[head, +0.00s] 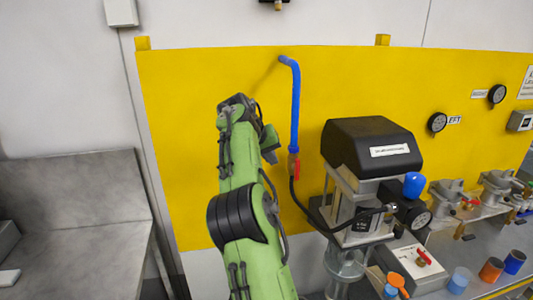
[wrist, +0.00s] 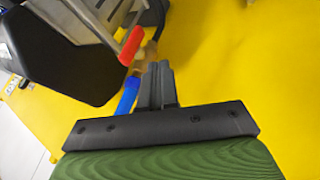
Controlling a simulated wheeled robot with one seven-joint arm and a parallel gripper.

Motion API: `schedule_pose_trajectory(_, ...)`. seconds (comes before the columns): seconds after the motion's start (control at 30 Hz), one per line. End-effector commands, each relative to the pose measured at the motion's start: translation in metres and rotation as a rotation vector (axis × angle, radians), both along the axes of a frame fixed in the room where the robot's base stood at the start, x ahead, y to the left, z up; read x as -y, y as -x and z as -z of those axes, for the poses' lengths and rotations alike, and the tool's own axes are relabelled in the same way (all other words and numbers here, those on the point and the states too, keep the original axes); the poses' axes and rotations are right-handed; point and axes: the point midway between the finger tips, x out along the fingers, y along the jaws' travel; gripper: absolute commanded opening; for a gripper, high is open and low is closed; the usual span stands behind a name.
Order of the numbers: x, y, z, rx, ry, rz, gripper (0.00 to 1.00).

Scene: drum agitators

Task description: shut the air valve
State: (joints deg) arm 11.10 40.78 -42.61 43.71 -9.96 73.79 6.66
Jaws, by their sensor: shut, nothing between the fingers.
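The air valve (head: 292,160) is a small brass fitting at the lower end of a blue pipe (head: 295,105) on the yellow wall panel. Its red lever (head: 298,170) hangs roughly in line with the pipe. In the wrist view the brass body (wrist: 147,54), red lever (wrist: 131,46) and blue pipe (wrist: 127,96) show just beyond my gripper (wrist: 156,68). The fingers are together and empty. Their tips appear close to the brass body, overlapping it in the picture; I cannot tell whether they touch.
A black-topped agitator unit (head: 370,148) stands right of the valve, joined by a black hose. A grey bench (head: 75,200) is at left. The yellow panel (head: 190,130) left of the pipe is bare.

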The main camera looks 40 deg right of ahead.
Motion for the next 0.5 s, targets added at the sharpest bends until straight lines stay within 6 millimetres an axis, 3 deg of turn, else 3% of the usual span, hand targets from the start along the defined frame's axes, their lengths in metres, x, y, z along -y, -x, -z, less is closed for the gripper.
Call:
schedule_pose_trajectory(0.17,0.024,-0.003,0.033,-0.001,-0.002,0.003,0.00)
schedule_pose_trajectory(0.3,0.046,0.010,0.028,0.002,-0.001,0.004,0.00)
schedule_pose_trajectory(0.5,0.056,0.016,0.028,0.000,-0.001,0.000,0.00)
